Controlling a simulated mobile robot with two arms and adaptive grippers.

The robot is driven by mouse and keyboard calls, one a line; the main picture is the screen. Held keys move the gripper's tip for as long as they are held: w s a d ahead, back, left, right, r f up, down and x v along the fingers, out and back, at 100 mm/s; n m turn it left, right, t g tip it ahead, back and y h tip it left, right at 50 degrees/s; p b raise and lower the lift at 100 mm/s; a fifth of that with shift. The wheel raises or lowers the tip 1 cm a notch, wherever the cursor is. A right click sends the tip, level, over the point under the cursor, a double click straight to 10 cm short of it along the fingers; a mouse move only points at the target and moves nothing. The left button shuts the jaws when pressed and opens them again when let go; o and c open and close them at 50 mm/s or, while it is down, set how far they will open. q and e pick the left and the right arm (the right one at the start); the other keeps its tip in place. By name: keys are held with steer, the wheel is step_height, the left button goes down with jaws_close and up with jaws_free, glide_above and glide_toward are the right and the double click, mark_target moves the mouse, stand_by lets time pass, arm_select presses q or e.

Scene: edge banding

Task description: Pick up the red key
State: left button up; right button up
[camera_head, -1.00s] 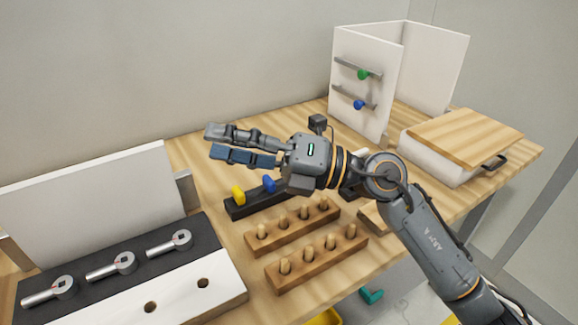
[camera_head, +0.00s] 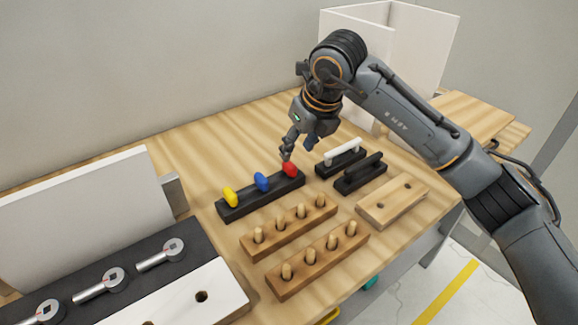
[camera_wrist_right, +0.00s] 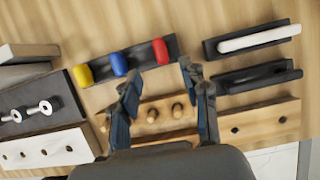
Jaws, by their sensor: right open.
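The red key (camera_head: 290,169) stands in the right end of a black holder (camera_head: 236,211), with a blue key (camera_head: 261,181) in the middle and a yellow key (camera_head: 230,196) at the left end. My right gripper (camera_head: 297,150) points down just above the red key, open and empty. In the right wrist view the red key (camera_wrist_right: 161,51) shows beyond and between the spread fingertips (camera_wrist_right: 163,78), and the blue key (camera_wrist_right: 119,63) lies left of them. Contact with the red key cannot be made out. My left gripper is out of view.
Two wooden peg racks (camera_head: 283,237) stand in front of the holder. Black blocks with a white handle (camera_head: 342,152) and a black handle (camera_head: 361,174) stand to its right, near a wooden block with holes (camera_head: 392,202). Bare tabletop (camera_head: 215,155) lies behind the holder.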

mark_target(290, 163)
steer(key=x, duration=0.5)
steer(key=p+x, duration=0.1)
steer(key=x, duration=0.1)
steer(key=shift+w+a+p, duration=0.15)
steer(key=shift+w+p, duration=0.15)
steer(key=shift+w+a+f, duration=0.1)
steer(key=shift+w+f, duration=0.05)
steer(key=shift+f, duration=0.25)
jaws_close()
